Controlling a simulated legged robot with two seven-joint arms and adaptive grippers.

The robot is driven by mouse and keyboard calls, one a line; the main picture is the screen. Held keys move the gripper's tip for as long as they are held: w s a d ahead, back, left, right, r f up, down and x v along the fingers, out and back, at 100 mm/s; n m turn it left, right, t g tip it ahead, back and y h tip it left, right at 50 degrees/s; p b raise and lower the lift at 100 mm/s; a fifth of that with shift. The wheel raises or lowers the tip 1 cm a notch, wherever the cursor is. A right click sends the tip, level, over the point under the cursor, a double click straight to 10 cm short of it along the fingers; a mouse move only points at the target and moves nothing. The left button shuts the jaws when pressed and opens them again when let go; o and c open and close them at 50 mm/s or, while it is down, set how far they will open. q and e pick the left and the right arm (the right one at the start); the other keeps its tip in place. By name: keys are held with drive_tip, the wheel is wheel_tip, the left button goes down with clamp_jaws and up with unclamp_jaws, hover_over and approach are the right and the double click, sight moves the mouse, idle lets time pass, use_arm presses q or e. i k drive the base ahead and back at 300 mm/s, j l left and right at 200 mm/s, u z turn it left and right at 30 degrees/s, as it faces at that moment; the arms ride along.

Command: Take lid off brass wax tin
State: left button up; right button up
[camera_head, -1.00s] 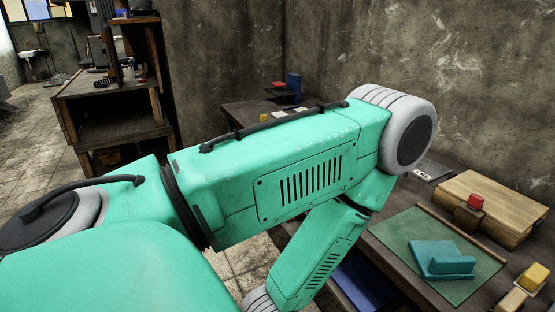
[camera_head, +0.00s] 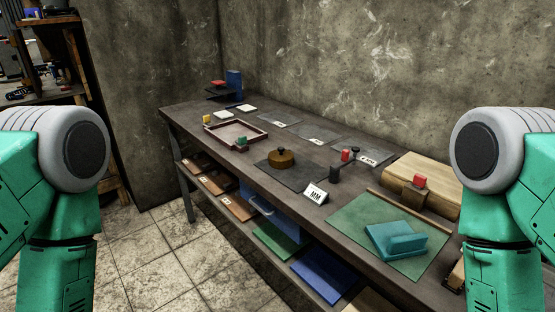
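A round brass tin (camera_head: 281,159) with a small dark knob on top stands on a dark grey mat (camera_head: 303,175) in the middle of the workbench. Its lid appears to be on it. My two arms show at the left and right edges of the view, bent downward. Both grippers are below the picture, apart from the tin.
The long workbench (camera_head: 240,165) stands along the wall. A white label card (camera_head: 315,194) stands right of the tin. A teal block (camera_head: 396,240) lies on a green mat (camera_head: 362,215), with a wooden box (camera_head: 437,188) behind. A brown-rimmed tray (camera_head: 212,145) lies farther left.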

sight(280, 155)
drive_tip(key=i+j+z, duration=0.1)
drive_tip(key=i+j, duration=0.8)
drive_tip(key=j, duration=0.15)
